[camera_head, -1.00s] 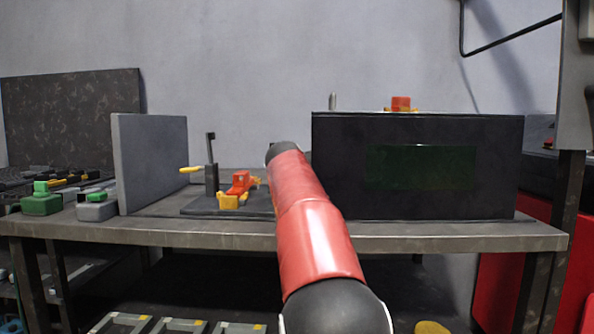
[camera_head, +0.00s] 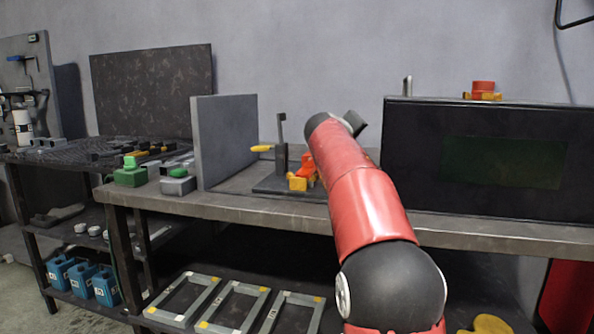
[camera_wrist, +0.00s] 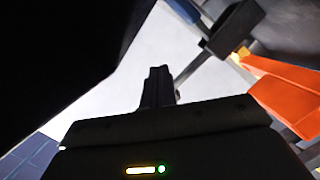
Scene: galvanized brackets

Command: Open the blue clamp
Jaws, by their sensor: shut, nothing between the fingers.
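I cannot make out a blue clamp for certain in either view. A toggle-clamp fixture stands on the bench in the head view, with a dark upright post (camera_head: 281,145), a yellow-tipped lever (camera_head: 261,149) and an orange-and-yellow clamp (camera_head: 302,178) on a dark base plate (camera_head: 272,190). My arm hides the right part of it. In the wrist view an orange part (camera_wrist: 285,90) and a dark block (camera_wrist: 235,28) show at the right, apart from my fingers. My gripper (camera_wrist: 158,73) is shut and empty. My arm hides it in the head view.
A grey upright panel (camera_head: 224,140) stands left of the fixture. A large black box (camera_head: 420,160) stands right of my arm. Green-and-grey items (camera_head: 130,175) lie at the bench's left end. Blue bins (camera_head: 80,281) sit on a low shelf.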

